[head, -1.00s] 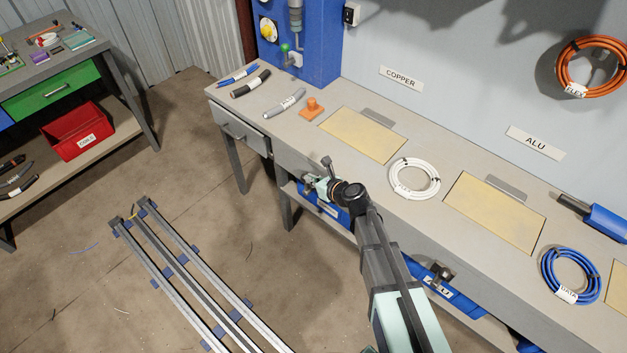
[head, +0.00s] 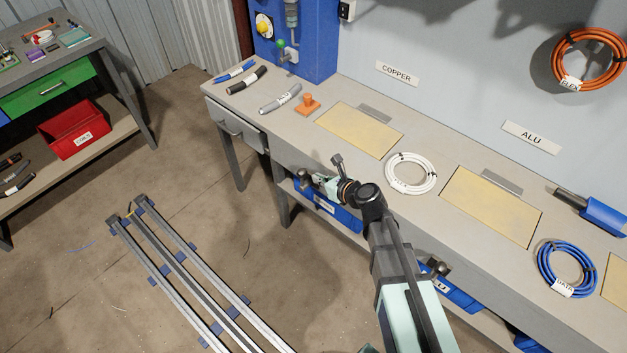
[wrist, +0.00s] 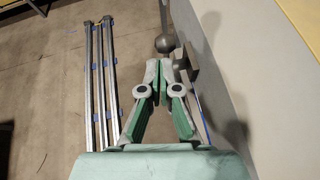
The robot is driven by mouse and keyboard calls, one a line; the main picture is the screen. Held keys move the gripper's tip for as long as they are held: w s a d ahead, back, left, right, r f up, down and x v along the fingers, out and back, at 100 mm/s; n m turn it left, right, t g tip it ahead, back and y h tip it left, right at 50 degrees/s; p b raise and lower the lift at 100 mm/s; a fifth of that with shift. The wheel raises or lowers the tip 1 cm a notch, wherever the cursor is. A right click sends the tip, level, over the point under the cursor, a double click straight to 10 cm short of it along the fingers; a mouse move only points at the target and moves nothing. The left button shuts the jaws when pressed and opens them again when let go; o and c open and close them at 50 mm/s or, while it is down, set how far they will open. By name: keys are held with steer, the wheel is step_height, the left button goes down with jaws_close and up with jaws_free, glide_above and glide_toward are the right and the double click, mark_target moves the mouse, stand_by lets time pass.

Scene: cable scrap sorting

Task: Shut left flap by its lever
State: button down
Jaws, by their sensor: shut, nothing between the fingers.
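My gripper (wrist: 158,68) is shut and empty, in front of the bench's front edge. In the head view my gripper (head: 314,181) is small and partly covered by my wrist. A dark lever with a round knob (wrist: 165,43) shows just beyond the fingertips in the wrist view; I cannot tell whether they touch. In the head view the lever (head: 302,176) is a small dark shape left of the fingers. The left panel (head: 359,130), tan and below the COPPER sign, lies in the bench top with a grey plate (head: 375,113) at its back edge. I cannot tell the flap's angle.
A second lever (head: 439,267) sticks out by the ALU bin (head: 457,291). A blue bin (head: 340,214) is under my gripper. A white cable coil (head: 411,173) and an orange knobbed piece (head: 307,104) lie on the bench. Floor rails (head: 178,270) run at lower left.

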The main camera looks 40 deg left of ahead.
steer(key=d+r, duration=0.2)
steer(key=r, duration=0.1)
steer(key=d+r, duration=0.1)
steer(key=shift+s+d+r+b, duration=0.15)
steer(key=shift+s+r+b, duration=0.1)
steer(key=shift+r+b, duration=0.1)
